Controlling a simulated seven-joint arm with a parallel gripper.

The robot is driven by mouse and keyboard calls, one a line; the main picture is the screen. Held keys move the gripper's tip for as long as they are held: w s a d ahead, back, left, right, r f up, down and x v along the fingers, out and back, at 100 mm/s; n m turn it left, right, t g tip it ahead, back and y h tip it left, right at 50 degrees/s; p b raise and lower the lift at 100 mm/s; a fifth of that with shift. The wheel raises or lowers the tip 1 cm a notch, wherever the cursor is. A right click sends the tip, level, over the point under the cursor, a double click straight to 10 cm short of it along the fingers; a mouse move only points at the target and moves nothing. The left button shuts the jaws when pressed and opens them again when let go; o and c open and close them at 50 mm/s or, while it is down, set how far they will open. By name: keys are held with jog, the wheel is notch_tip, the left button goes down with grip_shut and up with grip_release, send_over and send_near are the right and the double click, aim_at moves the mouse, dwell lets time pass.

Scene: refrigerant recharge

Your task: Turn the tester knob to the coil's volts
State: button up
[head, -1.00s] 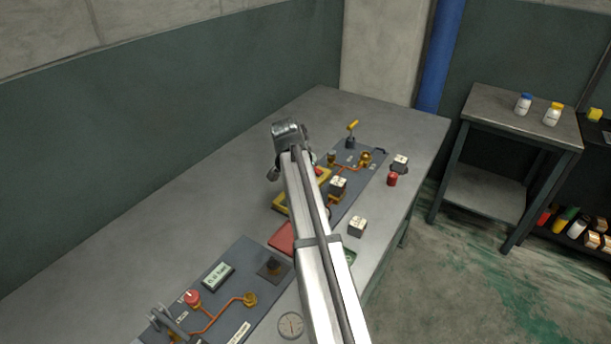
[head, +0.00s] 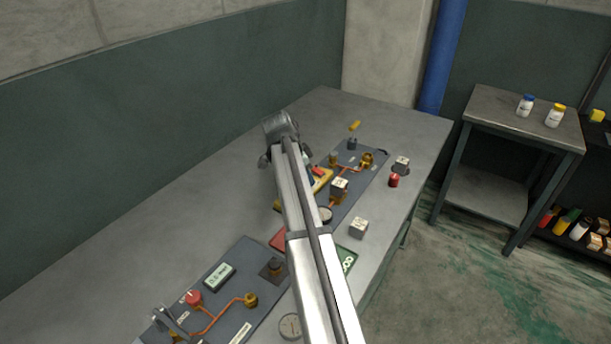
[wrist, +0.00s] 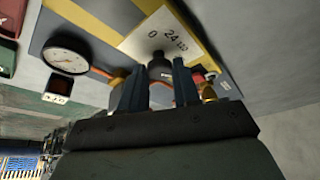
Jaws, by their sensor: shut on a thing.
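The tester (wrist: 136,38) has a yellow casing and a pale face marked 0, 24 and 120. It fills the upper middle of the wrist view. In the head view part of its yellow casing (head: 322,182) shows beside my arm. The dark tester knob (wrist: 159,66) sits below the printed numbers, between the two fingers of my gripper (wrist: 157,73). The gripper is shut on the knob, one finger on each side. I cannot tell which number the knob points to. In the head view my arm hides the fingers and the knob.
A round gauge (wrist: 66,56) and a small dark display (wrist: 59,89) are near the tester. On the bench (head: 190,205) stand a yellow-handled valve (head: 353,136), a red cap (head: 394,180) and a pale cube (head: 359,228). The bench's back left is clear.

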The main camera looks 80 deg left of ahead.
jog(key=o, duration=1.1)
jog(key=shift+c, duration=0.2)
jog(key=v, duration=1.4)
jog(key=shift+f, duration=0.1)
